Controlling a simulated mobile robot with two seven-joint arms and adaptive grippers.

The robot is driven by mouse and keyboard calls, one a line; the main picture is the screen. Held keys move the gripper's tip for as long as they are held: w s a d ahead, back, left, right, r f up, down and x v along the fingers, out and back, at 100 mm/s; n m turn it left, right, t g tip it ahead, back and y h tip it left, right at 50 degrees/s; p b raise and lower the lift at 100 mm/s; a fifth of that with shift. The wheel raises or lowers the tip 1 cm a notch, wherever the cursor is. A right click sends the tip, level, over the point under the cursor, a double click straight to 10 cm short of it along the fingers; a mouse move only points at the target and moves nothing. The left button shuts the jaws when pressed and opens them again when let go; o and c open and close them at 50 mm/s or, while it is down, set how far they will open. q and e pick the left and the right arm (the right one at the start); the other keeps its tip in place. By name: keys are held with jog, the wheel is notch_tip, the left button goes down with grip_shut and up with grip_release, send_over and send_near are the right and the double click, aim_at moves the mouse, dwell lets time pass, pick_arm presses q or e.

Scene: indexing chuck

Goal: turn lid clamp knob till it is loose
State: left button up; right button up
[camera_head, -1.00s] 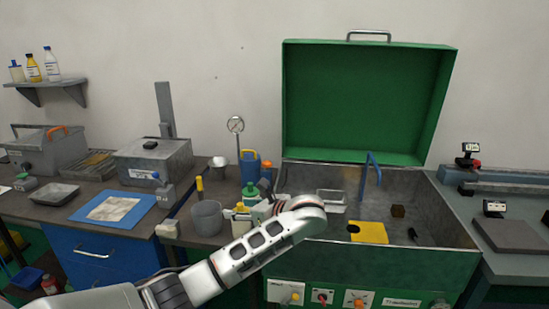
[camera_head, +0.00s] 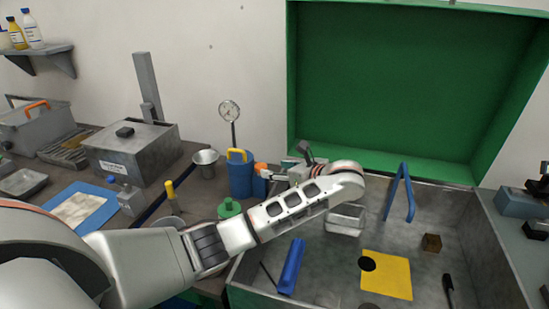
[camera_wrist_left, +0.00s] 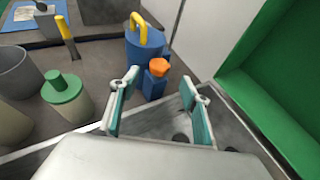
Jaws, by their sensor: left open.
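My left gripper (camera_head: 298,165) is in the head view, partly hidden behind my wrist. In the left wrist view its two teal-lined fingers (camera_wrist_left: 160,88) stand apart with nothing held. An orange ribbed knob or cap (camera_wrist_left: 158,66) on a small blue body shows between and beyond the fingertips; it also shows in the head view (camera_head: 260,167). It stands against a blue canister with a yellow handle (camera_head: 240,176). A small blue knob (camera_head: 111,179) sits at the front of the grey lidded box (camera_head: 125,160). I cannot tell which is the lid clamp knob.
The open green-lidded tub (camera_head: 490,260) lies right, holding a yellow plate (camera_head: 388,273), a metal tray (camera_head: 345,219) and a blue bent bar (camera_head: 400,190). A green-capped jar (camera_head: 229,208), a metal cup (camera_head: 205,162) and a gauge (camera_head: 229,111) stand on the bench.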

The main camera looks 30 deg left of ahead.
aim_at(261, 166)
pick_arm(q)
jog(key=x, duration=0.8)
jog(key=shift+r, duration=0.1)
jog(key=c, duration=1.1)
